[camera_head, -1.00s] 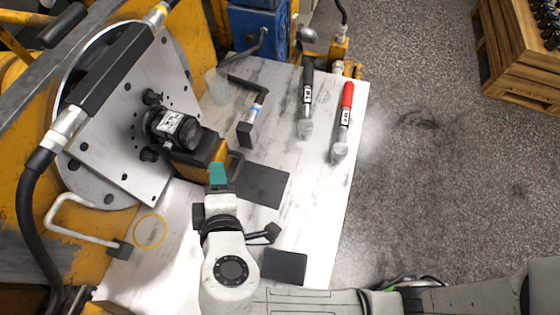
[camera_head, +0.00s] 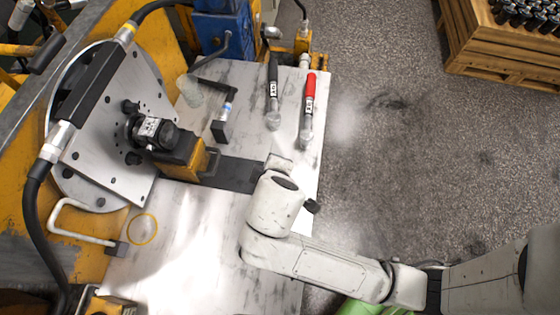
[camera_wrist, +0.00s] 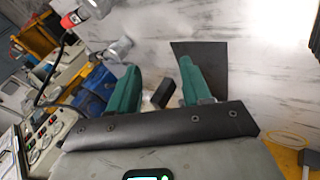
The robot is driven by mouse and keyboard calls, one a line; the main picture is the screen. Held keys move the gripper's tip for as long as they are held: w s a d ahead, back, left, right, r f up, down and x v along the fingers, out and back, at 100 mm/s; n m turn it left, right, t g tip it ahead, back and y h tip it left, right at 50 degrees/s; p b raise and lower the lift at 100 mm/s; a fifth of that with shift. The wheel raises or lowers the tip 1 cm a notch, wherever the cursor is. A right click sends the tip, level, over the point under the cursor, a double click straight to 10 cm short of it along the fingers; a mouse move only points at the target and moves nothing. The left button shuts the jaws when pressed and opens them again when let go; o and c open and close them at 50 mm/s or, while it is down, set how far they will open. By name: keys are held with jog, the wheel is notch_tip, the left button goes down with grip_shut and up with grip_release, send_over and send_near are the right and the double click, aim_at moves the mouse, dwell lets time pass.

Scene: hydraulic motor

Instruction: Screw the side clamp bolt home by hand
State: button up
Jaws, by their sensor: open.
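The dark motor (camera_head: 150,132) sits on a round grey plate (camera_head: 92,185) at the left, with a yellow block (camera_head: 180,157) at its right. Dark bolt heads (camera_head: 130,106) and (camera_head: 133,158) show above and below the motor. I cannot tell which is the side clamp bolt, or whether its head is seated. My gripper (camera_wrist: 158,72) shows in the wrist view as two teal fingers, apart. A small black block (camera_wrist: 160,93) shows between them and does not look gripped. In the head view my wrist hides the fingers, right of the yellow block.
A black-handled wrench (camera_head: 273,95) and a red-handled wrench (camera_head: 309,98) lie on the white bench (camera_head: 185,235). A black-ended tool (camera_head: 220,130) lies left of them. A dark mat (camera_head: 240,174) lies partly under my wrist. A yellow ring (camera_head: 142,229) lies at front left. A wooden crate (camera_head: 500,50) stands behind right.

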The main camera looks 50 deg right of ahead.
jog(key=shift+s+d, duration=0.35)
jog(key=shift+s, duration=0.1)
dwell(0.3)
